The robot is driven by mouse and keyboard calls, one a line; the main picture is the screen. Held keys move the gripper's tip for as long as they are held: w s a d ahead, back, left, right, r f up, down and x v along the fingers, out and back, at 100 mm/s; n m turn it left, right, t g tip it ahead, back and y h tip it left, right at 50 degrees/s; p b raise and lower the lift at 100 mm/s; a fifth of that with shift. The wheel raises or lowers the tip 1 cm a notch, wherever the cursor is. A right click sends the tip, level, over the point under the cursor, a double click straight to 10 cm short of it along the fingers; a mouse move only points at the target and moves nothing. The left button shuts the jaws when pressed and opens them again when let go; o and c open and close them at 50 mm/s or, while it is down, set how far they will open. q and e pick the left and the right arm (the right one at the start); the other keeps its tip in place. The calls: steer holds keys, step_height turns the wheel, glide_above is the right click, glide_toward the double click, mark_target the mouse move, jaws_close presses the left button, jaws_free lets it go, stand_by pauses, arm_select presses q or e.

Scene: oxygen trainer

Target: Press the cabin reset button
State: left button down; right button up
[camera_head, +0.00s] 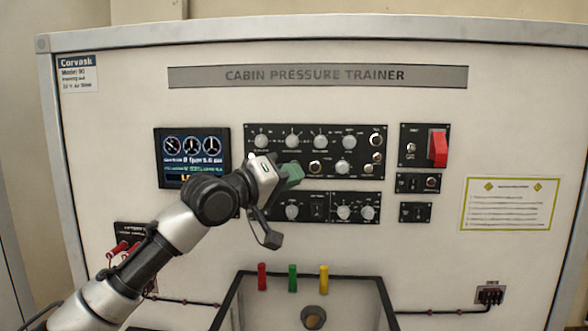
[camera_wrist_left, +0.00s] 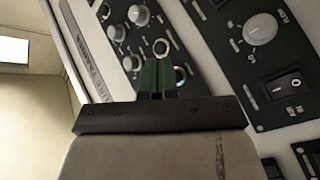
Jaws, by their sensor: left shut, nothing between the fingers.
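The black upper control panel (camera_head: 330,130) carries grey knobs and several round metal-ringed buttons. One ringed button (camera_head: 315,167) sits just right of my left gripper (camera_head: 293,174) in the head view. The labels are too small to read, so I cannot tell which button is cabin reset. My left gripper is shut and empty, its green fingers pointing at the panel. In the left wrist view its fingertips (camera_wrist_left: 157,70) lie close below a ringed button (camera_wrist_left: 161,47); a second ring is partly hidden behind them. I cannot tell whether they touch the panel. My right gripper is out of view.
A lit display (camera_head: 192,152) is left of the panel, partly behind my arm. A lower panel (camera_head: 330,207) has knobs and a rocker switch (camera_wrist_left: 290,84). A red switch cover (camera_head: 438,148) is at right. A recessed tray (camera_head: 370,290) with coloured tags lies below.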

arm_select(q)
steer(key=shift+s+b, duration=1.15)
steer(key=shift+s, duration=1.25)
